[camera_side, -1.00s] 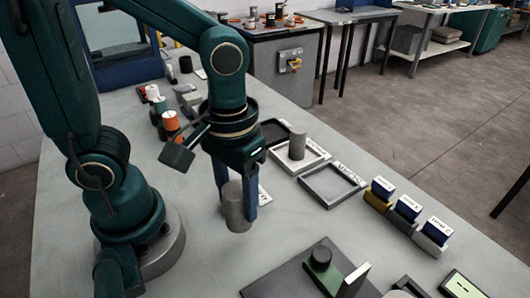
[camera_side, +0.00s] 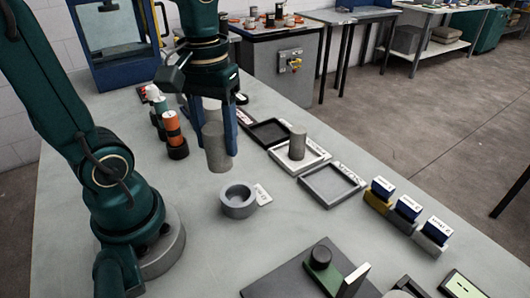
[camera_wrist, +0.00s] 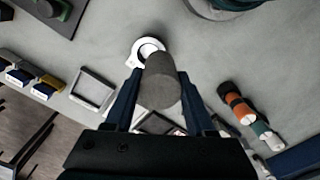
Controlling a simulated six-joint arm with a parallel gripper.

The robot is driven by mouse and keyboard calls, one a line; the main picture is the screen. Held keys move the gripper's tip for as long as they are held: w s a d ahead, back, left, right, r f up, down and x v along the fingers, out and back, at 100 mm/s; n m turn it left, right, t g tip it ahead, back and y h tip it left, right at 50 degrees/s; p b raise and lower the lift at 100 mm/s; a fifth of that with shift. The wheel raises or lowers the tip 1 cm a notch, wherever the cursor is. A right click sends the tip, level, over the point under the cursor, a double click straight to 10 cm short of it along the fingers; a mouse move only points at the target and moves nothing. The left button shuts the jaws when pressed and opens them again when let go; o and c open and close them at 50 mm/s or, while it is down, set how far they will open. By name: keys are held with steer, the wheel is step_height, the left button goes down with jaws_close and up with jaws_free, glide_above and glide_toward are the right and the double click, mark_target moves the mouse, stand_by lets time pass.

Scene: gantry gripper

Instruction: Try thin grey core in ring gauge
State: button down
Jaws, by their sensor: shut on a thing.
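My gripper (camera_side: 213,152) is shut on a grey cylindrical core (camera_side: 216,158), which hangs upright between its two blue fingers, above the bench. The ring gauge (camera_side: 228,206), a thick grey ring with a round hole, lies on the bench with a small white label beside it. In the side view the held core is up and left of the ring, apart from it. In the wrist view the core (camera_wrist: 161,88) shows end-on between the fingers and hides a little of the ring gauge (camera_wrist: 139,50). Another grey cylinder (camera_side: 298,144) stands in a white-rimmed tray (camera_side: 313,162).
A dark tray (camera_side: 286,126) and an empty grey tray (camera_side: 341,203) flank the white-rimmed one. An orange-and-black cylinder (camera_side: 172,127) and others stand left of my gripper. Several blue-topped blocks (camera_side: 407,210) line the right. A dark plate with a fixture (camera_side: 320,258) is in front.

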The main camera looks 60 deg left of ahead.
steer(key=n, duration=0.4)
steer(key=shift+w, duration=0.3)
steer(key=n, duration=0.3)
steer(key=shift+w+d+f+n, duration=0.1)
steer(key=shift+w+f+n, duration=0.05)
steer(key=shift+w+n, duration=0.2)
steer(key=n, duration=0.5)
steer(key=shift+w+d+f, duration=0.15)
steer(key=shift+w+f, duration=0.1)
steer(key=shift+w, duration=0.1)
steer(key=shift+w+d+f+n, duration=0.2)
steer(key=shift+d+f+n, duration=0.15)
steer(key=shift+n, duration=0.6)
steer(key=shift+f, duration=2.6)
steer(key=shift+f, duration=0.55)
